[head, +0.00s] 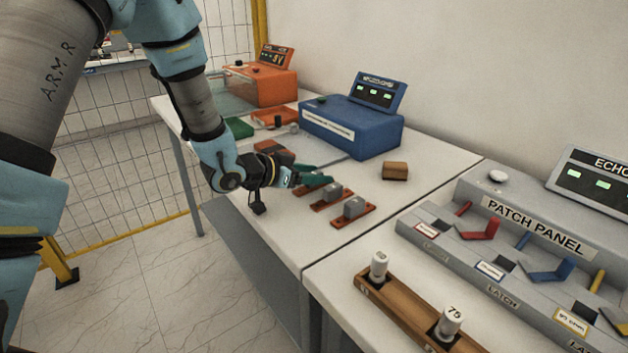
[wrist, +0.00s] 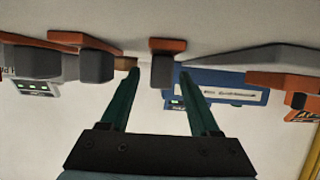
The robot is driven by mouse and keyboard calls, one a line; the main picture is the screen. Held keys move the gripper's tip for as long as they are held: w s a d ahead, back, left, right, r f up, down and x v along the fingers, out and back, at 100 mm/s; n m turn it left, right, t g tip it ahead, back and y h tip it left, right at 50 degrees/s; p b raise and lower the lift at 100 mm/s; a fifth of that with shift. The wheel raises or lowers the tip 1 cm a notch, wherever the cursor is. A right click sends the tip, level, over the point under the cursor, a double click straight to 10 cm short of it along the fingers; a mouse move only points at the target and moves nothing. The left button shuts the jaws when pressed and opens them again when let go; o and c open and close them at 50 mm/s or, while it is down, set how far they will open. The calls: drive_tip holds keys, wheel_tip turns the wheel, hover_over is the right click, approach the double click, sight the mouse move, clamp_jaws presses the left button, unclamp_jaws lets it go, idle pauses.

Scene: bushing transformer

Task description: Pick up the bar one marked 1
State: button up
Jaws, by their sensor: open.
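Several grey blocks sit on red-orange base plates on the table; no mark 1 is readable on any, so I cannot tell which is bar one. In the head view two show right of my gripper (head: 322,179), the nearer block (head: 353,207) and the farther block (head: 331,193). My gripper has dark green fingers, open and empty, low over the table. In the wrist view, which looks upside down, a grey block (wrist: 162,71) appears between the open fingertips; contact cannot be judged. In the head view my gripper seems to hide this block.
A blue instrument box (head: 350,127) stands behind the gripper, an orange one (head: 262,82) farther left. The patch panel (head: 520,240) and a wooden rack (head: 400,310) occupy the right table.

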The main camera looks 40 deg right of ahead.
drive_tip(key=shift+c, duration=0.2)
clamp_jaws()
idle(0.4)
